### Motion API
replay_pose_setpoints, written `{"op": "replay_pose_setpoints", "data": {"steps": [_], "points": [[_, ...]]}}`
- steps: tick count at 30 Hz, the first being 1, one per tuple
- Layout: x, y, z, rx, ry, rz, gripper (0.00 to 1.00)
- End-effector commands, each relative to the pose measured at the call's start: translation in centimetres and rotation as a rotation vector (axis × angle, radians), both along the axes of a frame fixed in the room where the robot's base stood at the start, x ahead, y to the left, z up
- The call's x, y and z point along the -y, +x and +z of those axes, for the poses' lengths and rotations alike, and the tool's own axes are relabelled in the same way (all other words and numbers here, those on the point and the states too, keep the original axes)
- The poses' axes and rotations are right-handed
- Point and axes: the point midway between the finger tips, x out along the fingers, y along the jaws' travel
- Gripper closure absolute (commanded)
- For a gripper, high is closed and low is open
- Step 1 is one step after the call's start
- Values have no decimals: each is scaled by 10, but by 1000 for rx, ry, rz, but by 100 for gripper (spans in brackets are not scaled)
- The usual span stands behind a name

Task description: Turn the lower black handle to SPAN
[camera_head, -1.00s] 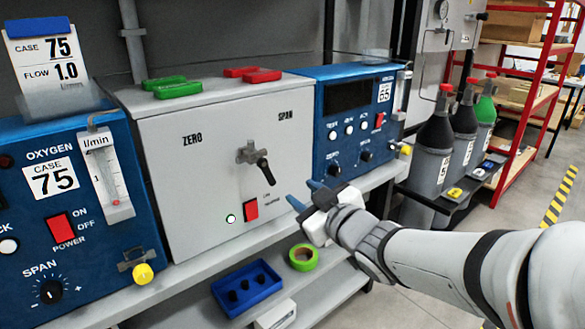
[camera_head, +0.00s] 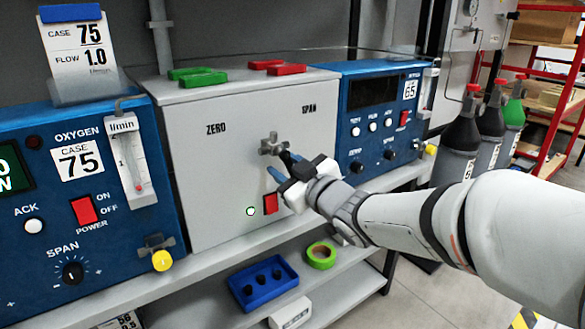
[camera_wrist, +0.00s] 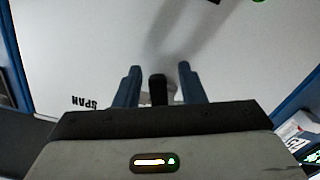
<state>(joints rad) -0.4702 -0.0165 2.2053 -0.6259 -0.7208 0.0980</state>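The black handle (camera_head: 287,158) sits on a metal valve (camera_head: 270,146) on the front of the light grey box (camera_head: 200,190), below the printed words ZERO (camera_head: 216,129) and SPAN (camera_head: 309,109). It slopes down to the right from the valve, its lower part hidden by my gripper. My gripper (camera_head: 285,166) is at the handle with its blue fingers apart. In the wrist view, the handle (camera_wrist: 158,90) stands between the two open fingers of my gripper (camera_wrist: 158,80), with a gap on each side. The SPAN label (camera_wrist: 85,102) appears upside down there.
A red switch (camera_head: 270,204) and a lit green lamp (camera_head: 250,211) are below the handle. Blue units flank the box: the oxygen unit (camera_head: 90,225) left, another (camera_head: 350,140) right. A blue tray (camera_head: 262,298) and green tape roll (camera_head: 321,252) lie on the shelf below.

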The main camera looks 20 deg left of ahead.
Motion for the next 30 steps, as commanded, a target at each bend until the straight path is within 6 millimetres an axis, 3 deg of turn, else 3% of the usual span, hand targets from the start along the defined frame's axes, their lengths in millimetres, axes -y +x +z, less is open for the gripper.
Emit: {"op": "replay_pose_setpoints", "data": {"steps": [3, 16, 23, 30], "points": [[0, 0, 0, 0, 0, 0, 65], [1, 0, 0, 0, 0, -1, 100], [2, 2, -2, 32, -27, -2, 100], [9, 9, 4, 251, -210, -3, 100]]}}
